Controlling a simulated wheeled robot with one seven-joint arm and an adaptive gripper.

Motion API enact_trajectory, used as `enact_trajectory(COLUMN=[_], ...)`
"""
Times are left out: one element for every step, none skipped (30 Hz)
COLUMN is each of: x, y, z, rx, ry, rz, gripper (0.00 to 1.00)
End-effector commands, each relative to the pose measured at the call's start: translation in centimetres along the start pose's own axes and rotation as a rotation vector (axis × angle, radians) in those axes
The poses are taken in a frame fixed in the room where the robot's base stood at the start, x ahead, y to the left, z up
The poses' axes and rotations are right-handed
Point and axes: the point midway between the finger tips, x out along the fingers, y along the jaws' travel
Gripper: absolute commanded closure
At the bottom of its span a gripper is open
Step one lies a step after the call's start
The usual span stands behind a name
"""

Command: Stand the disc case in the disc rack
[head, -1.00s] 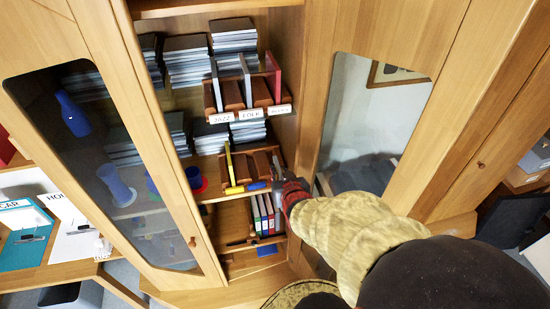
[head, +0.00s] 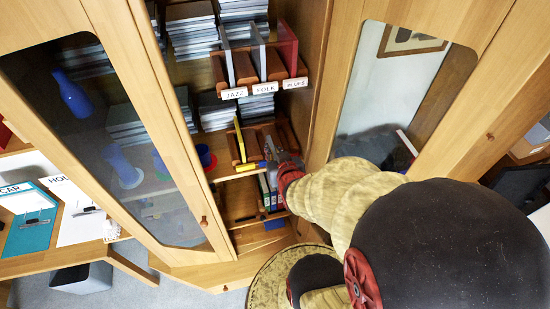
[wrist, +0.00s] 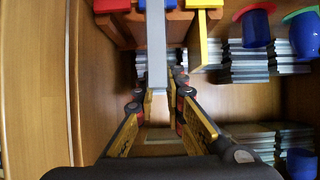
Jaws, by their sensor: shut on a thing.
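My gripper (wrist: 160,88) is shut on a grey disc case (wrist: 157,55), held by its near end. In the wrist view the case reaches toward the lower wooden disc rack (wrist: 180,28), in line with its middle, blue-marked part. A yellow case (wrist: 198,42) stands in the rack to one side. In the head view the rack (head: 265,133) is on a cabinet shelf, with the yellow case (head: 239,140) at its left and my gripper (head: 281,163) at its front right. The grey case (head: 270,149) shows there in part. Whether it touches the rack floor is hidden.
An upper rack (head: 246,92) labelled JAZZ, FOLK and BLUES holds grey and red cases above. Stacks of cases (head: 194,38) fill the shelves. Open glass doors (head: 110,130) flank the cabinet. Its side wall (wrist: 85,90) is close to my gripper.

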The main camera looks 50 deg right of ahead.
Motion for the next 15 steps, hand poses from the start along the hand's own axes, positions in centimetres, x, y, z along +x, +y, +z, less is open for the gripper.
enact_trajectory(x=[0.4,0.5,0.8,1.0,1.2,1.4,1.6,1.8,2.1,2.3,2.4,2.7,2.9,3.1,3.3], y=[0.0,0.0,0.0,0.0,0.0,0.0,0.0,0.0,0.0,0.0,0.0,0.0,0.0,0.0,0.0], z=[-0.2,-0.3,-0.4,-0.6,-0.7,-0.8,-0.9,-1.0,-1.2,-1.3,-1.4,-1.5,-1.7,-1.8,-1.9], rx=[0.0,0.0,0.0,0.001,0.001,0.001,0.001,0.001,0.001,0.001,0.001,0.001,0.0,0.0,0.0], ry=[0.0,0.0,0.0,0.001,0.001,0.001,0.001,0.001,0.001,0.001,0.001,0.001,0.002,0.002,0.001], rz=[0.0,0.0,0.0,0.0,0.0,0.0,0.0,0.0,0.0,0.0,0.0,0.0,0.0,0.0,0.0], gripper=[1.0,1.0,1.0,1.0,1.0,1.0,1.0,1.0,1.0,1.0,1.0,1.0,1.0,1.0,1.0])
